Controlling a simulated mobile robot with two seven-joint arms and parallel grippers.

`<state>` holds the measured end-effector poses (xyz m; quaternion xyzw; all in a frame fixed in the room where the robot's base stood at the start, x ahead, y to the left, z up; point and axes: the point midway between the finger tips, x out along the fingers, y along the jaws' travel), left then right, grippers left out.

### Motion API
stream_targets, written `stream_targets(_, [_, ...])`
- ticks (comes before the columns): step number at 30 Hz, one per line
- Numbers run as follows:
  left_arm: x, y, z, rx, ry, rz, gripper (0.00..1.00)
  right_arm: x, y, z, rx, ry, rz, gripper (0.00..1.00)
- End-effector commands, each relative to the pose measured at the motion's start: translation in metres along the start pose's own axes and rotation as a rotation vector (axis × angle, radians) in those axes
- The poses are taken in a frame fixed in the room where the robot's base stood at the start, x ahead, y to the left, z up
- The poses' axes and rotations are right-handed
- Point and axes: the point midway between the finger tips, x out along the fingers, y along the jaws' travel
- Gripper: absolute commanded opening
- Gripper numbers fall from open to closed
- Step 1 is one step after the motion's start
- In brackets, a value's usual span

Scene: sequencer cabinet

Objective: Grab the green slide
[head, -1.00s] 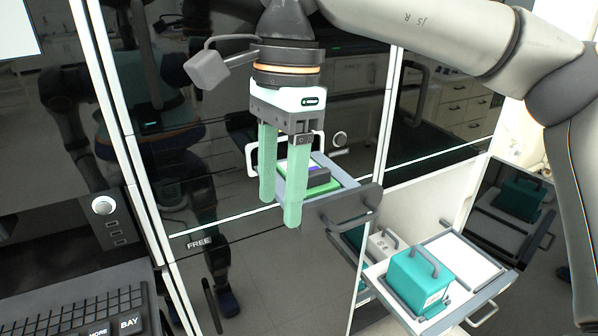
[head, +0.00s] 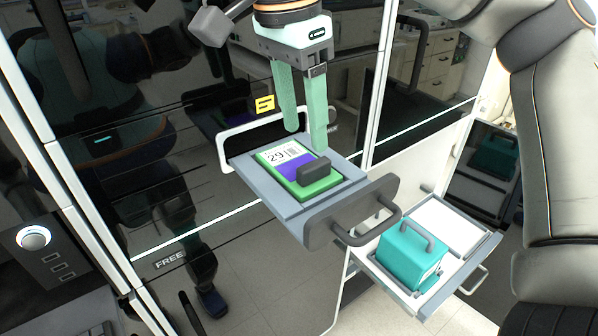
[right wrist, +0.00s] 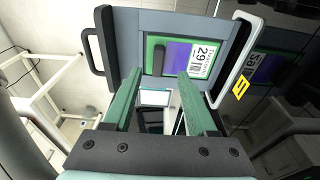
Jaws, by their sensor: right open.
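The green slide (head: 322,188) lies flat in a grey tray (head: 262,190) that sticks out of the dark cabinet. It has a green rim, a white label with "29", a purple patch and a dark raised grip (head: 314,171). In the right wrist view the green slide (right wrist: 180,57) shows beyond the fingertips. My right gripper (head: 305,140) is open, with its green fingers pointing down just above the slide's cabinet side. Its fingers also show apart and empty in the right wrist view (right wrist: 158,88). My left gripper is not in view.
A dark handle (head: 352,212) is on the tray's front. A teal box with a handle (head: 408,258) stands in a lower open drawer at the right. A yellow tag (head: 265,104) is on the cabinet opening. Floor shows at the bottom middle.

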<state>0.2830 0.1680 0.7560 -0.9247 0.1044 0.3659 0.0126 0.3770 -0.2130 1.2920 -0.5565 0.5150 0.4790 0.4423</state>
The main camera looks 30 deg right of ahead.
Motion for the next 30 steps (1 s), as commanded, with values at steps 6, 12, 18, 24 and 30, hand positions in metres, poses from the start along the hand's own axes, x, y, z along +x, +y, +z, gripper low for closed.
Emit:
stream_targets(6, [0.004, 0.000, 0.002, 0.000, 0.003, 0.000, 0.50, 0.017, 0.001, -0.001, 0.001, -0.001, -0.001, 0.57])
stream_targets(12, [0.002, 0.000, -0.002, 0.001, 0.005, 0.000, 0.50, 0.043, 0.004, -0.008, 0.002, 0.000, 0.000, 0.57])
stream_targets(18, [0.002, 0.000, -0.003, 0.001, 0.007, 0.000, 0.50, 0.062, 0.004, -0.007, 0.002, -0.001, -0.001, 0.57])
stream_targets(24, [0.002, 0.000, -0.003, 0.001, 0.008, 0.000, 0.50, 0.063, 0.003, -0.007, 0.002, -0.002, -0.002, 0.57])
stream_targets(30, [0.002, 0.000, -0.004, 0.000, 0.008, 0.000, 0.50, 0.062, 0.003, -0.007, 0.002, -0.002, -0.002, 0.36])
